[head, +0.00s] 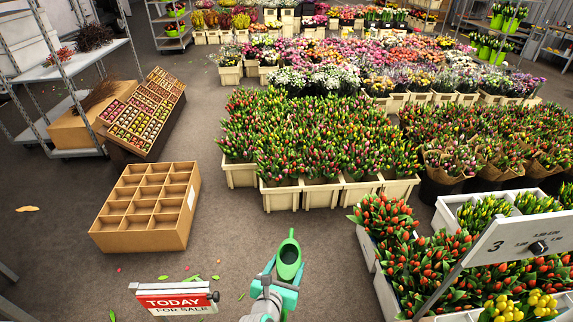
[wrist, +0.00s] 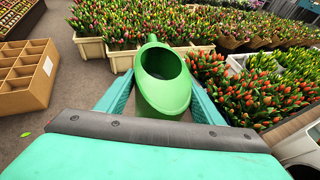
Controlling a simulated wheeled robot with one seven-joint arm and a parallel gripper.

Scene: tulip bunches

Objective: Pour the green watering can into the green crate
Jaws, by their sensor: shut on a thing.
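The green watering can (head: 289,268) is at the lower middle of the head view, and fills the centre of the wrist view (wrist: 168,98). Its wide dark opening faces up toward the cameras, and its short spout points away from me. My gripper (head: 276,288) is shut on the can, with a teal finger on each side of it in the wrist view (wrist: 163,102). The can is held in front of the tulip crates. What is inside the can is too dark to tell. I cannot make out a green crate in either view.
Cream tulip crates (head: 321,195) stand ahead. White crates of red tulips (head: 385,293) are close on the right, by a price sign (head: 520,247). An empty divided cardboard box (head: 140,240) stands left. A "TODAY" sign (head: 175,303) is near. Bare floor (head: 225,215) lies between.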

